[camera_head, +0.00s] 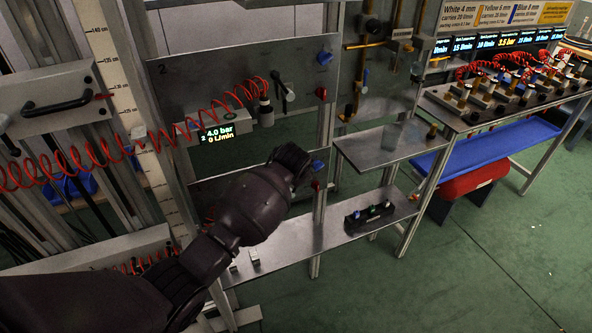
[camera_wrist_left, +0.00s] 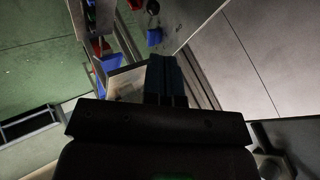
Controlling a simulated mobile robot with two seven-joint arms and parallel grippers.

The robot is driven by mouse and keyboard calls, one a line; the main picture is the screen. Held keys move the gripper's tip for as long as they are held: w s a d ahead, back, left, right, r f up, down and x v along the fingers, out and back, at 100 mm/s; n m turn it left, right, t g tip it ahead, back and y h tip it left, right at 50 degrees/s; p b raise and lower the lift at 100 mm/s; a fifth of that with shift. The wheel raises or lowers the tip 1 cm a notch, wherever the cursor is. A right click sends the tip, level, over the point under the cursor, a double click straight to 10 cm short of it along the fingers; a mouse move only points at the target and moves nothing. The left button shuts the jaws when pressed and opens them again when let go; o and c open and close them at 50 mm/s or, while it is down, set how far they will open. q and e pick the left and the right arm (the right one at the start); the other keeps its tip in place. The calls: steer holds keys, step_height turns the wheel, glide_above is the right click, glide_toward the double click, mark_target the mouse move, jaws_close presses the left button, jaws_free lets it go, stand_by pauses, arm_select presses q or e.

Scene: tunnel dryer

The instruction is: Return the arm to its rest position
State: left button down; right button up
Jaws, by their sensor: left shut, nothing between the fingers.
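My left arm (camera_head: 250,205) comes in from the lower left in the head view, in front of the panel frame. Its wrist end is near the lower panel and the fingers cannot be made out there. In the left wrist view my left gripper (camera_wrist_left: 166,62) is shut, its two fingers side by side with nothing between them. My right gripper is not in view.
A red coiled hose (camera_head: 90,165) runs across the left to a fitting by the display (camera_head: 217,134). A metal shelf (camera_head: 385,146) and a lower shelf (camera_head: 340,225) stand right of my arm. A bench with valves (camera_head: 500,95) is farther right. Green floor (camera_head: 450,270) is clear.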

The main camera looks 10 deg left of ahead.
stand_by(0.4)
arm_select(q)
step_height(320, 180, up, 8)
steer(key=w+d+r+n+t+h, duration=0.1)
steer(key=d+n+t+h, duration=0.15)
steer(key=t, duration=0.25)
steer(key=s+a+f+n, duration=0.2)
steer(key=s+a+f, duration=0.4)
steer(key=s, duration=0.7)
steer(key=s+a+f+n+g+y+b, duration=0.1)
steer(key=s+a+f+n, duration=0.1)
steer(key=s+a+f, duration=0.4)
steer(key=s+a+f+n+y+b, duration=0.1)
steer(key=s+a+f+n, duration=0.1)
steer(key=s+a+f, duration=0.4)
steer(key=s+f, duration=0.5)
steer(key=s, duration=0.9)
steer(key=shift+s+f+g, duration=0.15)
steer(key=shift+s+g, duration=0.15)
steer(key=shift+n, duration=0.25)
